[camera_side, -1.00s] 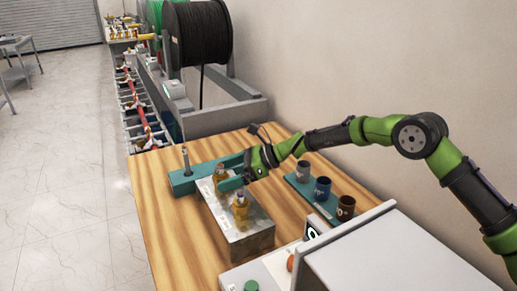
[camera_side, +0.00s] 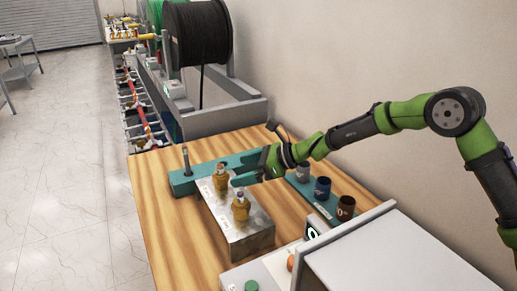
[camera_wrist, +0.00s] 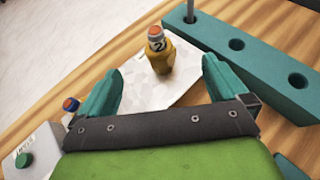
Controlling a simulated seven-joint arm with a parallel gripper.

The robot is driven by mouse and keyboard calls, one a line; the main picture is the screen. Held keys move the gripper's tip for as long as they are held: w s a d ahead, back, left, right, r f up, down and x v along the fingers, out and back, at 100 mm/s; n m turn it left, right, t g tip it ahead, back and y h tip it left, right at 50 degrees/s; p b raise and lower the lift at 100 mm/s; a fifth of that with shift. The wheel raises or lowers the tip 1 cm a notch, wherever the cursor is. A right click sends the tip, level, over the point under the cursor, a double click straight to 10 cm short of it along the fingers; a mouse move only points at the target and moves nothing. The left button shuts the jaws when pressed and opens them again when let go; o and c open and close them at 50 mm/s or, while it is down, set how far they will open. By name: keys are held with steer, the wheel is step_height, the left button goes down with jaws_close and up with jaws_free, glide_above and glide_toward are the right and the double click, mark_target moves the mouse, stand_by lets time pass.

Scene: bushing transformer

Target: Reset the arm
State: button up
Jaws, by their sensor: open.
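My gripper (camera_side: 244,171) is open and empty, with teal fingers pointing left above the metal block. Two amber bushings stand upright on the silver block (camera_side: 250,243): a far one (camera_side: 221,183) and a near one (camera_side: 241,209). In the wrist view, the bushing marked 2 (camera_wrist: 160,54) stands ahead of the gap between my open fingers, apart from both. The other bushing's blue and orange top (camera_wrist: 70,104) shows left of my left finger; its body is mostly hidden.
A teal rack (camera_side: 183,183) with holes and one upright post (camera_side: 186,160) lies behind the block. Three cups, grey (camera_side: 302,171), blue (camera_side: 322,188) and dark brown (camera_side: 346,208), stand on a teal strip at right. A white machine (camera_side: 385,255) fills the front right.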

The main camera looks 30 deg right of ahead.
steer(key=w+n+g, duration=0.1)
steer(key=w+f+n+g+y, duration=0.1)
steer(key=n+g, duration=0.1)
steer(key=w+n+g+y, duration=0.1)
steer(key=shift+a+f+n, duration=0.15)
steer(key=shift+a+n, duration=0.1)
steer(key=shift+n, duration=0.05)
steer(key=shift+w+a+f, duration=0.1)
steer(key=shift+w+a, duration=0.1)
steer(key=shift+a, duration=0.4)
steer(key=shift+w+a+f, duration=0.15)
steer(key=shift+a+f, duration=0.1)
steer(key=shift+a, duration=0.25)
